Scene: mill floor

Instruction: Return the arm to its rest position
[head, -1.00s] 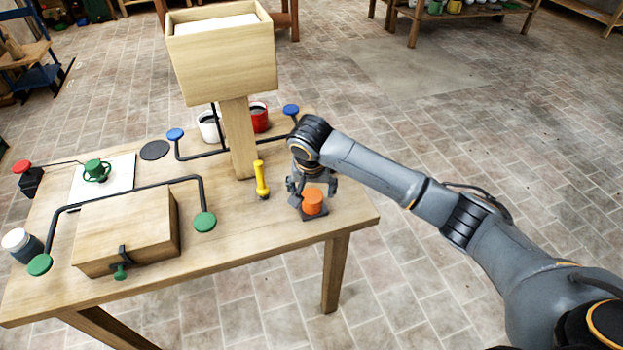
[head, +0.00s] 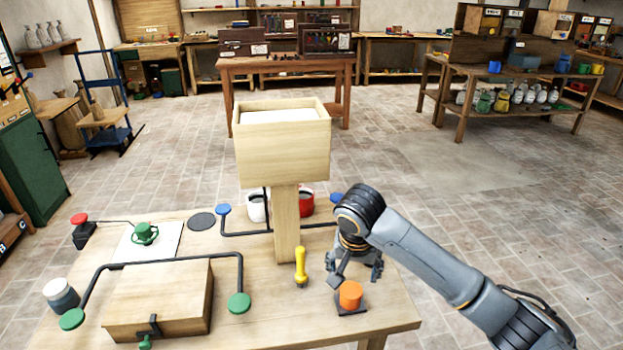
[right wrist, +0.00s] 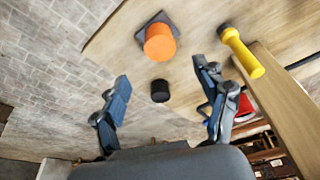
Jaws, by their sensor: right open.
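My right gripper (head: 355,268) is open and empty over the right part of the wooden table (head: 250,325), just behind an orange cylinder (head: 350,294) on a dark square base. In the right wrist view its two fingers (right wrist: 165,103) are spread wide. The orange cylinder (right wrist: 160,42) lies beyond them, clear of both fingers. A small black cylinder (right wrist: 160,91) shows between the fingers in that view. A yellow-handled tool (head: 300,266) stands left of the gripper, and it also shows in the right wrist view (right wrist: 240,52). My left gripper is not in view.
A wooden hopper on a post (head: 283,150) rises close to the left of my right arm. A white cup (head: 257,207) and a red cup (head: 306,204) stand behind the post. A wooden box (head: 160,298) sits at the left under a dark bent bar. Open floor lies to the right.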

